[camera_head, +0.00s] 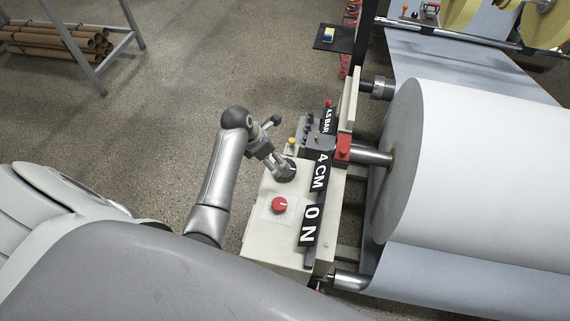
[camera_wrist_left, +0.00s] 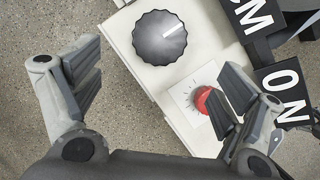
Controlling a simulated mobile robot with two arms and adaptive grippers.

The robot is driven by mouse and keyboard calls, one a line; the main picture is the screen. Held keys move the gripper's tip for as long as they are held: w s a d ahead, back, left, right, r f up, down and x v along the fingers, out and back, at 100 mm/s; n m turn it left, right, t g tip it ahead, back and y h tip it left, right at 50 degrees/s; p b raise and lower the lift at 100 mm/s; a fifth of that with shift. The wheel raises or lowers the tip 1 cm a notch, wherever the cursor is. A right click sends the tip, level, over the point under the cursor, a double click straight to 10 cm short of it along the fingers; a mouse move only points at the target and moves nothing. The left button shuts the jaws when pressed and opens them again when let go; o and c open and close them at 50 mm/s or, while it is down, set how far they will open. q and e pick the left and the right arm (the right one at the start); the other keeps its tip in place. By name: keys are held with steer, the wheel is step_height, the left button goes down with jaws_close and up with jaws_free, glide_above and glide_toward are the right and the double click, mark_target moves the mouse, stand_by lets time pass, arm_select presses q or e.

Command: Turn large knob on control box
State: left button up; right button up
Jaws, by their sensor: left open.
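The control box (camera_head: 256,242) is cream and stands beside the big roll. Its large black knob (camera_head: 286,175) has a ribbed edge, partly covered by my left gripper (camera_head: 281,164) in the head view. In the left wrist view the large black knob (camera_wrist_left: 160,38) shows whole, with a white pointer line toward the upper right. There my left gripper (camera_wrist_left: 163,82) is open and empty, its fingers apart below and to either side of the knob. A smaller red knob (camera_head: 279,205) sits nearer the front of the box; the right finger partly covers it in the left wrist view. My right gripper is out of view.
Black labels read 0 N (camera_head: 309,226), 4 CM (camera_head: 320,172) and 4.5 BAR along the box's right side. A large white roll (camera_head: 480,170) on a metal shaft stands to the right. Small levers sit behind the knob.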

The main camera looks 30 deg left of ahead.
mark_target(281, 169)
arm_select(q)
steer(key=b+x, duration=0.1)
steer(key=x, duration=0.7)
steer(key=shift+f+b, duration=0.15)
steer(key=shift+b, duration=0.25)
steer(key=shift+x, duration=0.95)
steer(key=c, duration=1)
